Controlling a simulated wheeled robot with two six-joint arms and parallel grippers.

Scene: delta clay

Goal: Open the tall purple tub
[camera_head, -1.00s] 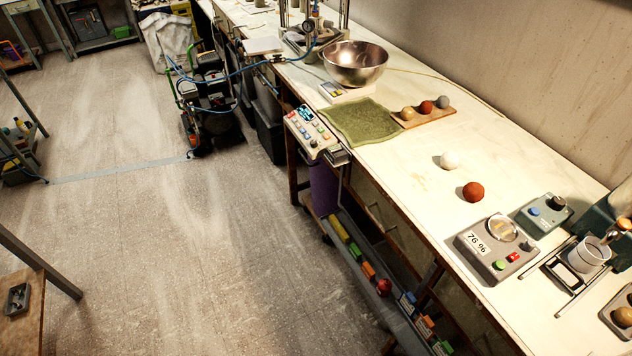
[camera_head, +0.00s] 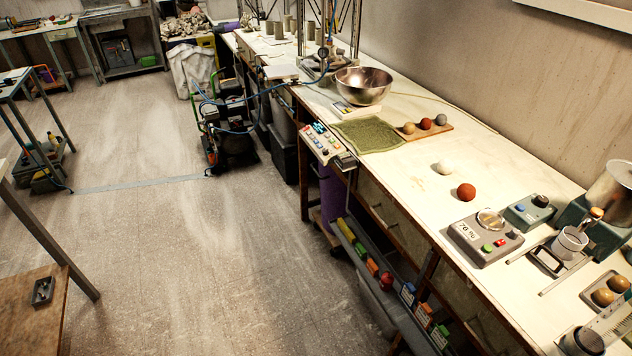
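A tall purple tub (camera_head: 331,194) stands under the long workbench, below the control panel at the bench's front edge. Only part of its side shows. Its top is hidden behind the panel and the bench, so I cannot see a lid. Neither of my grippers is in view.
The white bench (camera_head: 400,190) runs along the right with a steel bowl (camera_head: 362,86), a green cloth (camera_head: 368,135) and a scale (camera_head: 484,238). The control panel (camera_head: 323,143) juts from its front edge. A wheeled machine (camera_head: 226,125) stands farther back. The floor (camera_head: 190,250) at left is open.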

